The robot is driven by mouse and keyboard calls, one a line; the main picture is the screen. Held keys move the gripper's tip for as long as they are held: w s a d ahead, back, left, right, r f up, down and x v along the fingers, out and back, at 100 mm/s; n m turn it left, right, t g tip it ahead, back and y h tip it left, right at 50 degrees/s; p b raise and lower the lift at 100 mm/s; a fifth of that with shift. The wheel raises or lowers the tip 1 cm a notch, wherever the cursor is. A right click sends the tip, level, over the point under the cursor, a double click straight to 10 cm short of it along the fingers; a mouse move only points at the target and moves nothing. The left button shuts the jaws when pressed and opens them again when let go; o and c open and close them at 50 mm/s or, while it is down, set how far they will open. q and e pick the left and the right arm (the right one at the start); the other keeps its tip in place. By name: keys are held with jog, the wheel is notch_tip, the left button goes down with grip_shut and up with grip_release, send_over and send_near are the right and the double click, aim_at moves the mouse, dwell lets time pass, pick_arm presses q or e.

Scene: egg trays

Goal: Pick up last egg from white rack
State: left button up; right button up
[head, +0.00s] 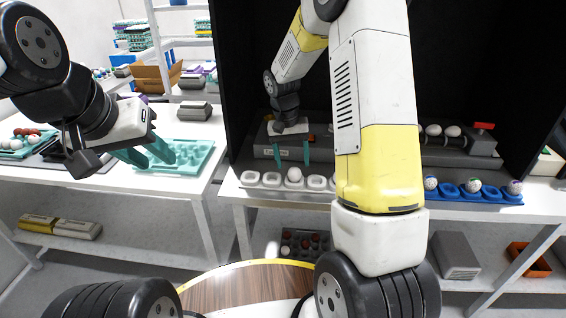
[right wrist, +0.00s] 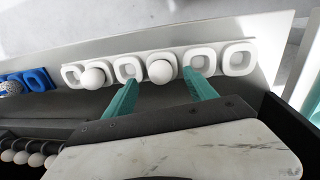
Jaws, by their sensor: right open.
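The white rack (head: 272,181) lies along the front edge of the dark station; it also shows across the right wrist view (right wrist: 209,54). A white egg (head: 294,174) sits in one of its cups; it also shows in the right wrist view (right wrist: 160,71). A second white egg (right wrist: 97,74) sits at another cup; my arm hides that part in the head view. My right gripper (head: 291,158) is open, its teal fingers pointing down on either side of the first egg and not closed on it. My left gripper (head: 158,160) is open and empty above the left table.
A teal tray (head: 196,147) lies under my left gripper. A blue rack (head: 490,197) with several eggs is at the right. Other eggs sit on a roller row (head: 440,138) behind. A dark crate (head: 300,250) stands on the lower shelf.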

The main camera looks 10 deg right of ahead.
aim_at(294, 168)
jog(key=f, duration=0.4)
jog(key=shift+w+d+f, duration=0.15)
jog(key=shift+d+f, duration=0.15)
jog(key=shift+f, duration=0.05)
jog(key=c, duration=0.8)
jog(key=shift+r, duration=0.1)
